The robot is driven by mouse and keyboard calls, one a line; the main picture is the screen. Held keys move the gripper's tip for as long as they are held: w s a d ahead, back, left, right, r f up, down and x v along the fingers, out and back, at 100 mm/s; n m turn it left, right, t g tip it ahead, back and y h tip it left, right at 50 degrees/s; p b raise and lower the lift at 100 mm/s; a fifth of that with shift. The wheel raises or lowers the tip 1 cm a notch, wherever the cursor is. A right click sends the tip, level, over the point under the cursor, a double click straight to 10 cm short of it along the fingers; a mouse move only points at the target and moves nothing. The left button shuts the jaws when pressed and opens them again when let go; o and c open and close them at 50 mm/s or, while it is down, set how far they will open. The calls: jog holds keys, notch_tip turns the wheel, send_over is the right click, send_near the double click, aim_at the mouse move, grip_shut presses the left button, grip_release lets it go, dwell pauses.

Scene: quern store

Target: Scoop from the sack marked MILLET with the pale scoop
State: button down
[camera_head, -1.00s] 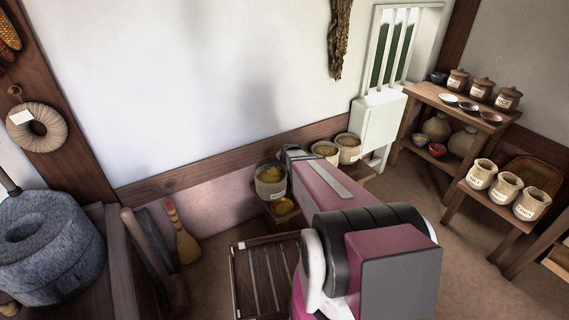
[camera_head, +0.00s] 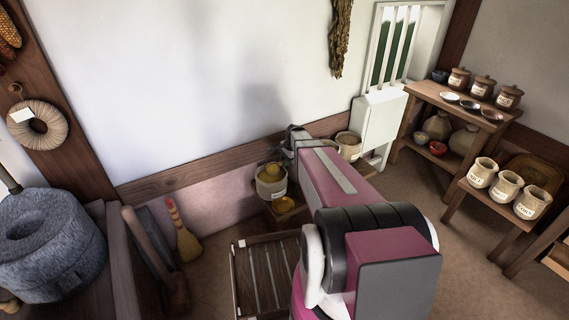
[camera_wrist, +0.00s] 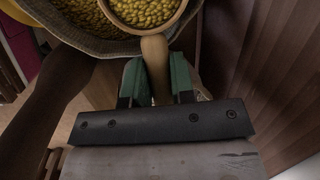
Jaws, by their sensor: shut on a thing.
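My gripper (camera_wrist: 157,88) is shut on the pale wooden handle of the scoop (camera_wrist: 155,55). The scoop's round bowl is full of yellow-green grains and is over an open sack (camera_wrist: 85,42) of similar grains at the top of the wrist view. I cannot tell whether the scoop still touches the grain below. In the head view, the sack (camera_head: 272,188) stands by the wall, with a pale label too small to read. My forearm hides part of the area, and the gripper's fingers are not clear there.
Another sack (camera_head: 349,143) stands right of my arm. A slatted wooden crate (camera_head: 262,270) is on the floor. A broom (camera_head: 184,235) leans at left. Labelled pots (camera_head: 505,187) stand on a stool at right.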

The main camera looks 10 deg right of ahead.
jog(key=shift+w+d+g+y, duration=0.1)
jog(key=shift+w+g+y, duration=0.15)
jog(key=shift+g, duration=0.25)
jog(key=shift+w+g+y, duration=0.1)
jog(key=shift+g+y, duration=0.15)
jog(key=shift+g, duration=0.25)
jog(key=shift+s+r, duration=0.2)
jog(key=shift+r, duration=0.15)
jog(key=shift+g, duration=0.5)
jog(key=shift+r, duration=2.5)
